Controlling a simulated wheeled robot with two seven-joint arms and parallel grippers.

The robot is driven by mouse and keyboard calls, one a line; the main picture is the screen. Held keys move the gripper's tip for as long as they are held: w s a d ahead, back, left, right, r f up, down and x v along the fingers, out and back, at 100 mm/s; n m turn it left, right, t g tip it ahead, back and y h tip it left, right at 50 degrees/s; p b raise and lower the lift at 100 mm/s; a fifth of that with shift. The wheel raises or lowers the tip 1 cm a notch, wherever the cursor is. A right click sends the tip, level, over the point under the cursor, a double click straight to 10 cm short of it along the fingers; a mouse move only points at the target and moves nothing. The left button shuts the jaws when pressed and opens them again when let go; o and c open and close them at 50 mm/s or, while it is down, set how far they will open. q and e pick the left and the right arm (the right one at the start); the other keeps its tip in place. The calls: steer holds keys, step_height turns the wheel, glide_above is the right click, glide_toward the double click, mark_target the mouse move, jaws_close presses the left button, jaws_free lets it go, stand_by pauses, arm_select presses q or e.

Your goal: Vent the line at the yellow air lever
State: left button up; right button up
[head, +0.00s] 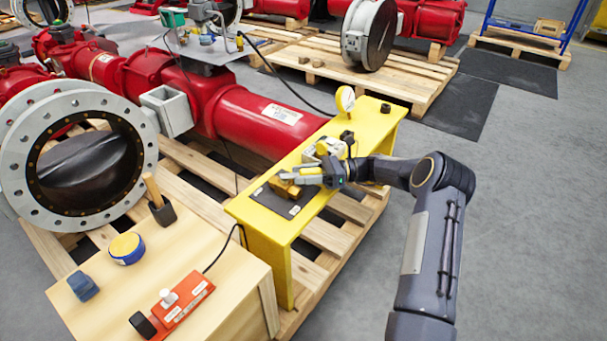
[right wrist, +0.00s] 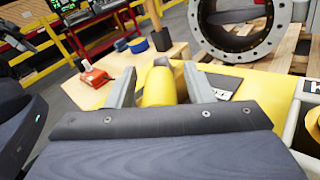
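The yellow air lever (head: 285,188) is on the yellow bench (head: 262,222), above a dark plate (head: 283,202). My right gripper (head: 298,178) reaches in from the right and is at the lever. In the right wrist view the lever's rounded yellow end (right wrist: 159,86) lies between my two fingers (right wrist: 160,88). A gap shows on each side of it, so the fingers are open around it and not clamped. The lever's lower part is hidden behind the gripper body. My left gripper is not in view.
A dial gauge (head: 346,99) and white fittings stand on the bench behind my gripper. A wooden table (head: 215,318) at front left holds a red device (head: 180,302), blue tape and a mallet (head: 159,203). A large flanged valve (head: 20,165) is left. Floor at right is clear.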

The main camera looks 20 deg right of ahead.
steer(key=p+v, duration=0.1)
steer(key=v, duration=0.6)
steer(key=shift+s+d, duration=0.1)
steer(key=shift+d, duration=0.25)
